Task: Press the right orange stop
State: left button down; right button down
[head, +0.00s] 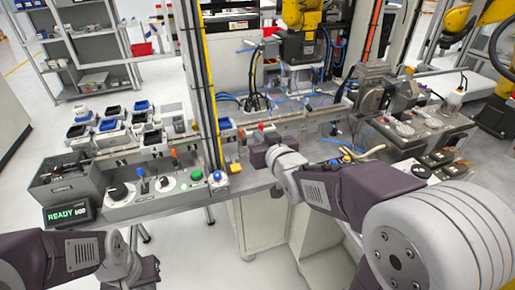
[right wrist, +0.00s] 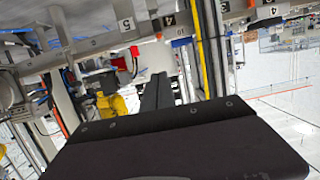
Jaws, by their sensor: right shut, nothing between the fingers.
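Small orange uprights stand along the rail behind the grey bench: one at the left (head: 174,154) and one further right (head: 241,133). A red-orange tip (head: 261,127) shows just behind my right gripper. I cannot tell for sure which is the right orange stop. My right gripper (head: 259,156) is shut and empty, close to the front of the rail, with no clear contact. In the right wrist view its dark fingers (right wrist: 160,92) point toward the rail, where an orange piece (right wrist: 159,36) shows near the number plates. My left gripper (head: 145,272) is low at the left; its jaws are unclear.
A control panel with a black knob (head: 119,190), green button (head: 196,175) and blue button (head: 217,176) lies left of my right gripper. A yellow-black post (head: 205,90) rises behind. A READY display (head: 68,214) stands at the left.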

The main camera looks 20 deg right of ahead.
send_over(245, 143)
jog(key=s, duration=0.3)
notch_tip(245, 143, down, 3)
pick_arm(q)
jog(key=shift+w+a+f+b, duration=0.1)
jog(key=shift+a+f+b, duration=0.15)
jog(key=shift+f, duration=0.25)
jog(key=shift+w+a+f+b, duration=0.15)
jog(key=shift+a+f, duration=0.1)
jog(key=shift+f, duration=0.25)
pick_arm(e)
jog(key=f, duration=0.2)
jog(key=w+f, duration=0.1)
jog(key=f, duration=0.1)
jog(key=shift+d+f, duration=0.1)
jog(key=shift+f, duration=0.1)
pick_arm(q)
jog(key=shift+f, duration=0.1)
pick_arm(e)
jog(key=shift+f, duration=0.1)
